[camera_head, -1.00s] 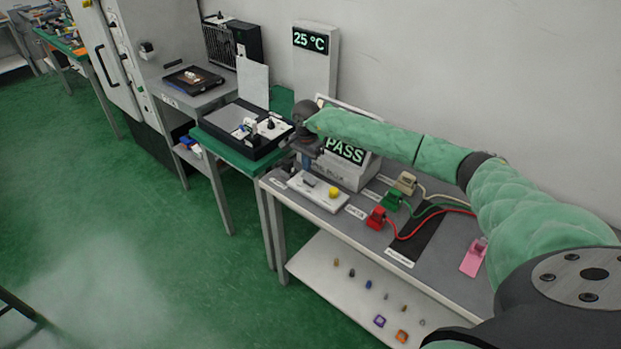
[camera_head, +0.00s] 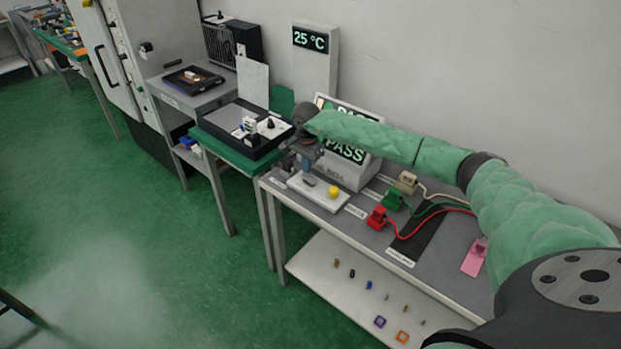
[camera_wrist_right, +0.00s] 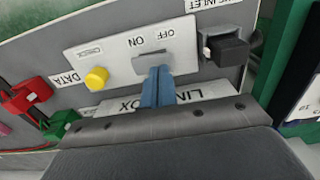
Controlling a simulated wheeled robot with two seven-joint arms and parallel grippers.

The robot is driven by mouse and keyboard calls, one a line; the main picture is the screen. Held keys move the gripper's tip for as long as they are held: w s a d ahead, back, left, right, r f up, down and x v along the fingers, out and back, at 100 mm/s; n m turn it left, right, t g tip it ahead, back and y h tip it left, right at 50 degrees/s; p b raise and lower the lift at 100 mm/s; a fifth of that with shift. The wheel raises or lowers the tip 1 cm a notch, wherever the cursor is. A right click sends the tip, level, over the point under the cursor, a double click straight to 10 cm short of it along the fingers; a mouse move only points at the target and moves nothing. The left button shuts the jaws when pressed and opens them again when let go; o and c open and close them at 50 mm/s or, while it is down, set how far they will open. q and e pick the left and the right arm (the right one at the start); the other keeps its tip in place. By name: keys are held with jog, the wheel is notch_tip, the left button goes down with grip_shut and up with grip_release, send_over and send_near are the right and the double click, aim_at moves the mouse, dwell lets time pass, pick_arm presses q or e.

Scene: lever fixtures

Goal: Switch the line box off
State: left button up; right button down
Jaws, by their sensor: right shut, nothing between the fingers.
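The line box (camera_head: 322,198) is a white panel on the grey table, with a yellow round button (camera_head: 333,191) and a grey switch. In the right wrist view the panel appears upside down, with the grey switch (camera_wrist_right: 152,63) beside the ON and OFF labels and the yellow button (camera_wrist_right: 96,78) to its left. My right gripper (camera_head: 308,176) is above the switch end of the panel. Its blue fingers (camera_wrist_right: 158,82) are shut and empty, their tips at the switch's near edge; I cannot tell if they touch. Which way the switch is set is unclear. My left gripper is out of view.
A black connector (camera_wrist_right: 226,49) sits beside the panel in the wrist view. Red (camera_head: 377,218), green (camera_head: 391,200) and beige (camera_head: 405,182) plugs with cables lie to the right. The PASS display (camera_head: 346,152) stands close behind my gripper.

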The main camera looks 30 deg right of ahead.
jog(key=shift+f+b, duration=0.75)
jog(key=shift+f, duration=0.2)
dwell(0.6)
jog(key=shift+r, duration=0.1)
jog(key=shift+r+p, duration=0.5)
jog(key=shift+r, duration=2.9)
